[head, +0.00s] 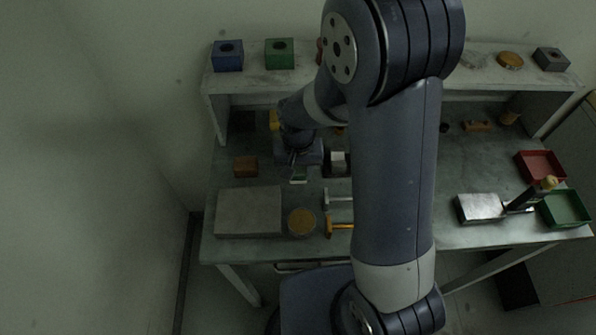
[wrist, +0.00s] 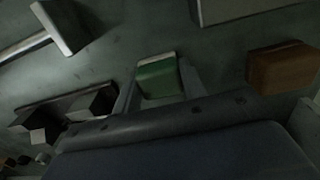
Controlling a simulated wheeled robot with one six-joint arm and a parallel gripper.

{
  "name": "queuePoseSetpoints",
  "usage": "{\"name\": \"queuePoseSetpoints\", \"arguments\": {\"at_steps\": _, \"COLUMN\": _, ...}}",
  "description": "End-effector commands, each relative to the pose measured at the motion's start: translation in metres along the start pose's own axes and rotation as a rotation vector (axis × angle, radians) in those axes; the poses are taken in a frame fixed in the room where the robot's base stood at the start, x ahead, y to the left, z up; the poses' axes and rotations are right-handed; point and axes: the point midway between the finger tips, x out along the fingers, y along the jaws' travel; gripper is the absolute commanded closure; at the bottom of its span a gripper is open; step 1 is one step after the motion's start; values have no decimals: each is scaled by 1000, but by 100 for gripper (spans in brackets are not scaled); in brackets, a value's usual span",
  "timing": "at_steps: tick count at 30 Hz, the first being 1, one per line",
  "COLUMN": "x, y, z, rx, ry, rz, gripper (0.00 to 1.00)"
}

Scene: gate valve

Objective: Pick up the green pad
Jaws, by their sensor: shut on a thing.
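The green pad (wrist: 158,80) is a small green block with a pale edge. In the wrist view it sits between the two fingers of my gripper (wrist: 158,92), which is shut on it. In the head view the pad (head: 298,176) shows as a small green and white patch just in front of my gripper (head: 299,167), over the left part of the table. Whether the pad touches the tabletop or is a little above it, I cannot tell. The fingertips are too small to make out in the head view.
A brown block (head: 245,166) and grey plate (head: 249,210) lie nearby on the left. A grey-headed hammer (head: 328,199) is to the right. Red (head: 541,165) and green (head: 566,209) trays are far right. A raised shelf (head: 390,63) spans the back.

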Motion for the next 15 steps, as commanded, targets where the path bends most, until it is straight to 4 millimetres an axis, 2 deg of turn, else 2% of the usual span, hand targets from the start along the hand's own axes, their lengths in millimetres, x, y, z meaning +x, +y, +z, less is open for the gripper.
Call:
{"name": "queuePoseSetpoints", "arguments": {"at_steps": 5, "x": -20, "y": 0, "z": -1, "rx": 0, "ry": 6, "rz": -2, "gripper": 84}}
{"name": "queuePoseSetpoints", "arguments": {"at_steps": 15, "x": -79, "y": 0, "z": -1, "rx": 0, "ry": 6, "rz": -2, "gripper": 84}}
